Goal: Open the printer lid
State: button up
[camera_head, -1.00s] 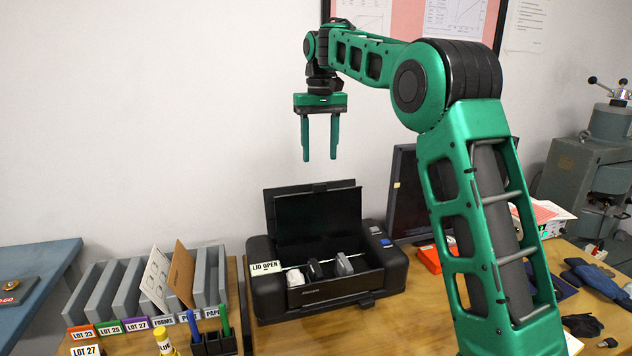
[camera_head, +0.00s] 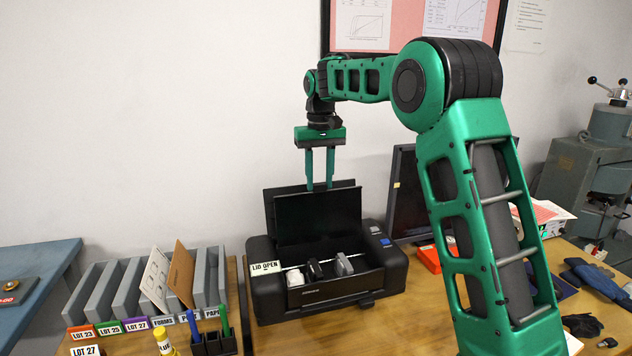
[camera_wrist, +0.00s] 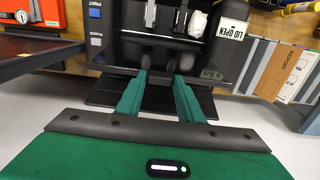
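The black printer (camera_head: 262,296) stands on the wooden bench, its lid (camera_head: 335,213) raised and leaning upright at the back. A label reading LID OPEN (camera_head: 266,267) shows on its left side; the label also shows in the wrist view (camera_wrist: 231,29). My gripper (camera_head: 320,187) points down at the lid's top edge. In the wrist view its green fingers (camera_wrist: 160,82) stand on either side of a dark tab on that edge, with no clear gap showing. It appears shut on the tab. The fingers partly hide the tab in the head view.
A grey file rack (camera_head: 105,287) and a pen holder (camera_head: 213,343) stand left of the printer. A dark monitor (camera_head: 408,195) stands close behind its right side.

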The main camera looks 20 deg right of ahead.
grip_shut()
jog(key=shift+t, duration=0.6)
jog(key=shift+s, duration=2.2)
jog(key=o, duration=0.6)
grip_release()
jog(key=shift+c, duration=0.2)
jog(key=shift+r, duration=0.1)
notch_tip(320, 180, up, 10)
jog(key=shift+s+r, duration=0.2)
jog(key=shift+s, duration=0.25)
jog(key=shift+c, duration=0.6)
